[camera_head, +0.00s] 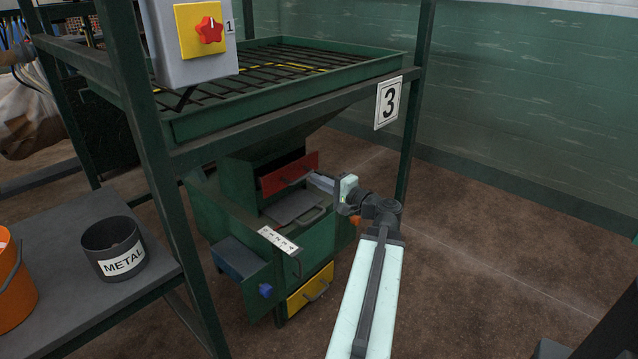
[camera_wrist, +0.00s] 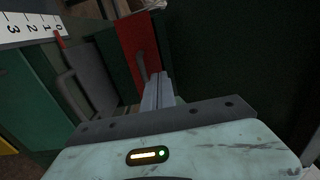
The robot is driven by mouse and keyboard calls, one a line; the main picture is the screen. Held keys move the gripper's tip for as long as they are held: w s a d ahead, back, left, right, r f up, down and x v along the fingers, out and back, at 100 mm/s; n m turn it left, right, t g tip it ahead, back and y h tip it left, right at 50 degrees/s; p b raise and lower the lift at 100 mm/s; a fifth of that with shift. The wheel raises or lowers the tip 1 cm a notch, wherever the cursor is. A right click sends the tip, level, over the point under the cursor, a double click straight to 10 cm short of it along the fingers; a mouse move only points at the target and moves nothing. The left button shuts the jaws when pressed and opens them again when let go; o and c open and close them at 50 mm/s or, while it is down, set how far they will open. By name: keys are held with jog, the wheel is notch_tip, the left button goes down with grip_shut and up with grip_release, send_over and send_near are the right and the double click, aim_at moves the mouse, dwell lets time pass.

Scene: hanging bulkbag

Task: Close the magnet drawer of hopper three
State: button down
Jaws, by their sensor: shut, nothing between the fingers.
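Hopper three is a green steel frame with a white sign "3" (camera_head: 388,103). Under its funnel, a red drawer front (camera_head: 284,174) with a dark handle is set in the green housing; how far it stands out is hard to tell. No label naming the magnet drawer is readable. My gripper (camera_head: 317,181) is shut and empty at the right end of the red front. In the wrist view, the shut fingers (camera_wrist: 158,92) are close beside the red front (camera_wrist: 131,42) and its handle; contact cannot be told.
Below the red front are a grey plate (camera_head: 296,206) with a handle, a numbered scale (camera_head: 278,240), a blue drawer (camera_head: 238,259) and a yellow drawer (camera_head: 311,288). A METAL pot (camera_head: 113,248) stands on the left bench. The floor at right is clear.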

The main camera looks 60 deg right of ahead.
aim_at(288, 166)
jog(key=w, duration=0.3)
jog(key=w+d, duration=0.1)
jog(key=w, duration=0.5)
jog(key=shift+w+d, duration=0.2)
jog(key=shift+w, duration=0.2)
